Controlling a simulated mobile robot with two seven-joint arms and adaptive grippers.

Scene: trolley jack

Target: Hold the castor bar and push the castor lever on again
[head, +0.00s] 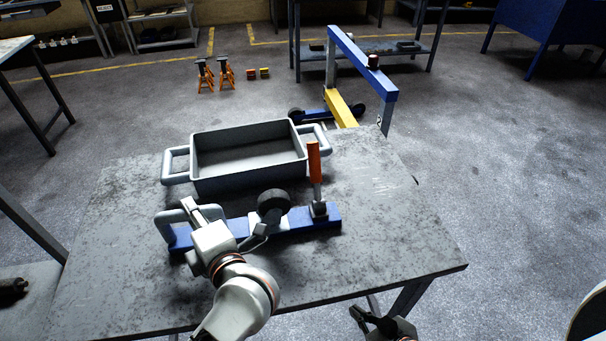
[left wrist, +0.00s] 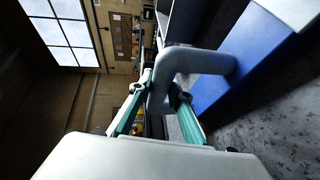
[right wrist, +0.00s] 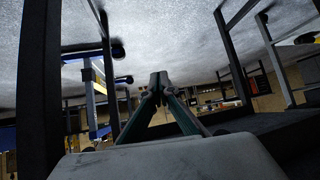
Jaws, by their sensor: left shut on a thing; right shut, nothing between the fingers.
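The castor bar (head: 327,220) is a blue bar lying on the grey table, with a dark castor wheel (head: 273,202) near its middle. The castor lever (head: 314,162) has an orange handle and stands upright near the bar's right end. A grey loop handle (head: 165,228) rises from the bar's left end. My left gripper (head: 190,207) is shut on this handle (left wrist: 205,60), which shows between its fingers in the left wrist view. My right gripper (head: 357,314) is shut and empty, low beside the table's front right edge, away from the bar; its closed fingers (right wrist: 158,82) show in the right wrist view.
A grey tray (head: 250,177) with two handles stands behind the bar on the table (head: 400,235). The table's right part is clear. A blue and yellow hoist (head: 362,62) stands beyond it on the floor, with orange stands (head: 204,76) farther back.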

